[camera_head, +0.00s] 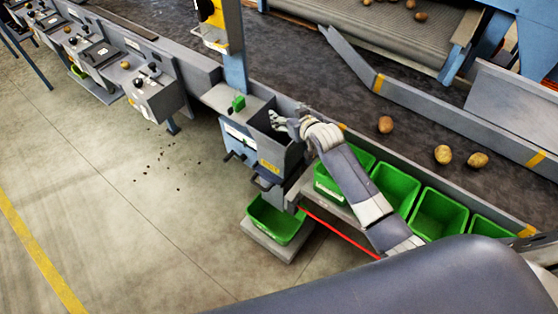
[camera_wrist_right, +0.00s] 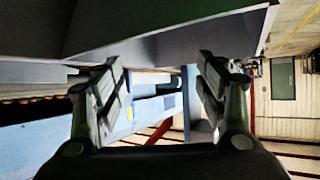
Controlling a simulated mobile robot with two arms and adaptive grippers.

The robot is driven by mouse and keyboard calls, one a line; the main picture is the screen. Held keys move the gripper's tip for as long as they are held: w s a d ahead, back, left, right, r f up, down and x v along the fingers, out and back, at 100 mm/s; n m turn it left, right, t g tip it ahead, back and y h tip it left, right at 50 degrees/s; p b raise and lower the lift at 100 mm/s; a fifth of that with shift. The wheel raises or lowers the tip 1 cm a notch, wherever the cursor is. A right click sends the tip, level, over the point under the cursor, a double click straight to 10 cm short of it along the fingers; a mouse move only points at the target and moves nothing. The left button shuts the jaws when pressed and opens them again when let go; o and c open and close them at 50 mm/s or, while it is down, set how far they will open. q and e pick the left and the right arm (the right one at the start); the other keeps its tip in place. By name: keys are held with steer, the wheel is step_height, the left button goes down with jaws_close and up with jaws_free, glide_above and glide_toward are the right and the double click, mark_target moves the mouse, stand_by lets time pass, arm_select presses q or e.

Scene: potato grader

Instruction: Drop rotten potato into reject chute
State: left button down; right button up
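My right gripper (camera_head: 279,122) is over the open top of a grey chute box (camera_head: 293,156) with a yellow label, at the belt's near edge in the head view. In the right wrist view its two fingers (camera_wrist_right: 160,65) are spread apart, with nothing held between them. No potato shows at the gripper or in the visible part of the chute; the chute's inside is dark and partly hidden. I cannot tell whether any is rotten. My left gripper is not in view.
A green bin (camera_head: 277,220) stands on a low platform below the chute. Several green bins (camera_head: 440,214) line the belt under my right arm. Open floor lies at left, with dark crumbs.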

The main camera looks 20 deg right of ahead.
steer(key=shift+s, duration=0.1)
steer(key=v, duration=1.1)
steer(key=shift+s+r, duration=0.2)
steer(key=shift+s, duration=0.15)
steer(key=shift+d, duration=0.1)
